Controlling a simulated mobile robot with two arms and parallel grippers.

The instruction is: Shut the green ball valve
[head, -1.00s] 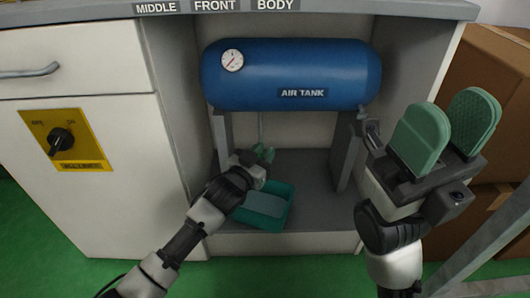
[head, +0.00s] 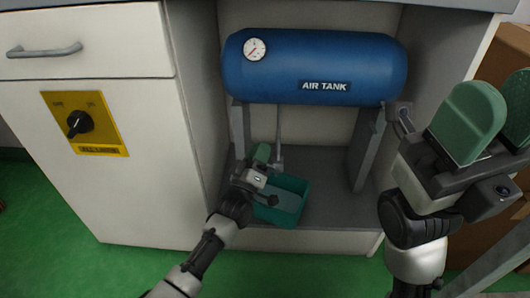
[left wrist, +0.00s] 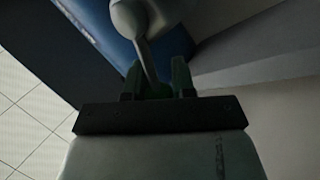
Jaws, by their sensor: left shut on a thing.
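My left gripper (head: 261,160) is under the blue air tank (head: 345,70), beside the thin grey drain pipe (head: 279,125).
A teal bin (head: 293,205) stands on the grey shelf below my left gripper. Tank legs (head: 367,150) flank the space. A yellow panel with a black rotary switch (head: 79,123) is on the left cabinet door. Cardboard boxes (head: 508,60) stand at the right.

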